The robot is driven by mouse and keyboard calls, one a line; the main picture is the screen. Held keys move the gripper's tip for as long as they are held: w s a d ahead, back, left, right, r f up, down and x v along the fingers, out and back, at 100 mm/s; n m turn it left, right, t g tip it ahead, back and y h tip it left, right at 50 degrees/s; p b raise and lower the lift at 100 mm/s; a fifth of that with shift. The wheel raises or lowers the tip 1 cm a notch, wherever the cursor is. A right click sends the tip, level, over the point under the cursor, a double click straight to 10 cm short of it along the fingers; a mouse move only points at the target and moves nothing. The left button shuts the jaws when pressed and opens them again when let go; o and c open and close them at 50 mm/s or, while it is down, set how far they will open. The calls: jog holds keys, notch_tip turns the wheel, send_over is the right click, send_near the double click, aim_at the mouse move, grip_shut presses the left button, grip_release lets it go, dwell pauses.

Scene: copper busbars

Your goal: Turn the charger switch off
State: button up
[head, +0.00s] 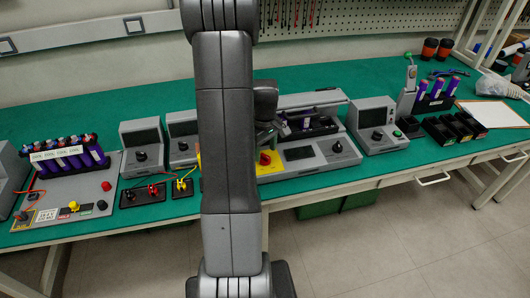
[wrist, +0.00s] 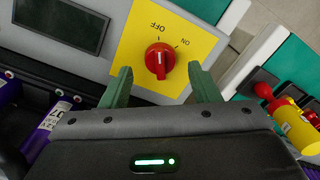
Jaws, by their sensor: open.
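The charger switch is a red rotary knob (wrist: 160,58) on a yellow plate (wrist: 128,48) marked OFF and ON. In the wrist view its raised grip carries a pale line. I cannot tell for certain which label it points to. The charger (head: 320,158) is a grey box with a dark display, and its red knob (head: 265,158) shows at its left front in the head view. My gripper (wrist: 160,68) is open, with one green finger on each side of the knob and visible gaps to it. In the head view my arm partly hides the gripper.
A battery (head: 306,121) sits in the dark bay on the charger. Red and yellow plugs (wrist: 285,110) lie close to the gripper on the right in the wrist view. Grey instrument boxes (head: 376,124) stand on both sides along the green bench (head: 100,105).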

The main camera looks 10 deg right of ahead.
aim_at(265, 156)
notch_tip(265, 156, up, 12)
dwell(0.3)
jog(key=shift+f, duration=0.1)
notch_tip(265, 156, down, 14)
jog(key=shift+r, duration=0.2)
dwell(0.4)
jog(key=shift+r, duration=0.15)
